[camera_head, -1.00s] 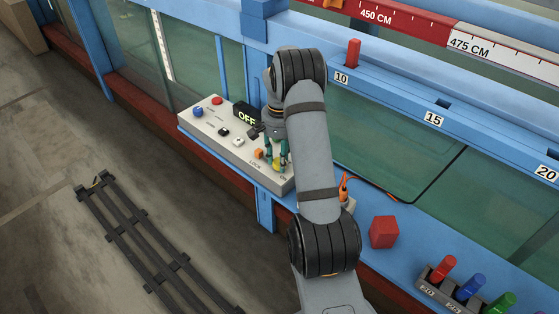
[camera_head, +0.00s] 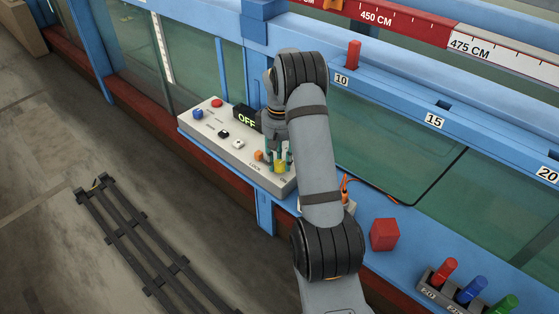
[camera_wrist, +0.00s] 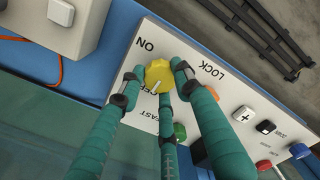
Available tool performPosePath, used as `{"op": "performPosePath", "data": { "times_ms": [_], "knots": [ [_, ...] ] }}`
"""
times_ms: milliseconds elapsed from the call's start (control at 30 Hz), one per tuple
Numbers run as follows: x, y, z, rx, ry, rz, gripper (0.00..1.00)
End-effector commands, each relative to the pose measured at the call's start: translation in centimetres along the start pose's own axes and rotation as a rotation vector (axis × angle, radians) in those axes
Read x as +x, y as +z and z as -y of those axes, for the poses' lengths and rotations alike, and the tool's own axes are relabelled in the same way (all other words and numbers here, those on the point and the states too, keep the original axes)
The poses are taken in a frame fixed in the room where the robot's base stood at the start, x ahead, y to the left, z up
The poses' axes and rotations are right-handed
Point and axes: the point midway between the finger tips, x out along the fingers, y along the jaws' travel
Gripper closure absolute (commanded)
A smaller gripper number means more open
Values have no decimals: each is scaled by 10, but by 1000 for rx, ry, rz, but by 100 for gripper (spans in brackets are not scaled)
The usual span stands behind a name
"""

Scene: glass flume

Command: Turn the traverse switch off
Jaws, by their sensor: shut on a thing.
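The traverse switch is a yellow knob (camera_wrist: 159,72) on the light control panel (camera_head: 215,138). It also shows at the panel's right end in the head view (camera_head: 280,167). In the wrist view its white mark points down, near a partly covered label that seems to read OFF; the ON label is on its upper left. The small display (camera_head: 246,118) on the panel reads OFF.
An orange button (camera_wrist: 212,93) and a green knob (camera_wrist: 180,131) lie close to the fingers. A red block (camera_head: 384,234) and a rack of coloured pegs (camera_head: 462,289) stand on the blue ledge to the right. A dark rail frame (camera_head: 150,250) lies on the floor.

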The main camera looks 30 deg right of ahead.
Motion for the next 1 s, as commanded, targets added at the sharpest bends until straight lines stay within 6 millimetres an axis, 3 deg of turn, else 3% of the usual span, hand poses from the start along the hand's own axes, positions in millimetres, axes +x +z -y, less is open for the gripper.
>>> {"op": "performPosePath", "data": {
  "times_ms": [633, 667, 1000],
  "knots": [
    [0, -1, 0, -56, 2, -2, 93],
    [0, -1, 0, -56, 2, -2, 67],
    [0, 0, 0, -53, 1, -1, 48]
  ]
}}
